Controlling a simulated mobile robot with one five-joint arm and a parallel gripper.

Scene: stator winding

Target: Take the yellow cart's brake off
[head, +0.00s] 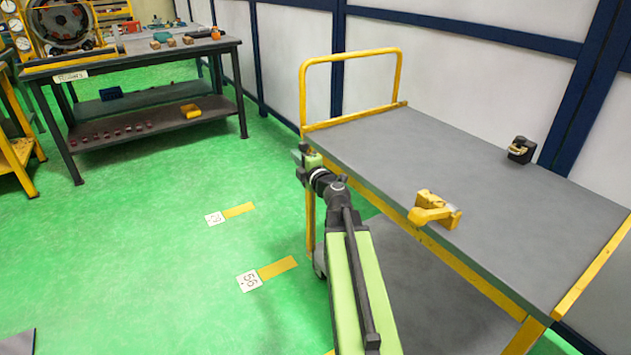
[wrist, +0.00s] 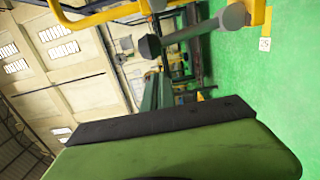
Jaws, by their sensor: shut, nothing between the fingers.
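The yellow cart (head: 470,185) stands at the right in the head view, with a grey top and a yellow push handle (head: 350,55) at its far left end. A yellow lever-like piece (head: 433,209) sits on the near edge of its top; I cannot tell whether it is the brake. My gripper (head: 309,157) is small in the head view, by the cart's far left corner below the handle. It is shut and empty. In the wrist view, a grey bar with thick ends (wrist: 195,30) shows close to yellow parts; I cannot tell what it belongs to.
A small black and yellow device (head: 521,150) stands on the cart's far edge. A dark workbench (head: 140,58) with tools and parts stands at the back left. The green floor (head: 130,250) left of the cart is open, with yellow floor marks (head: 277,268).

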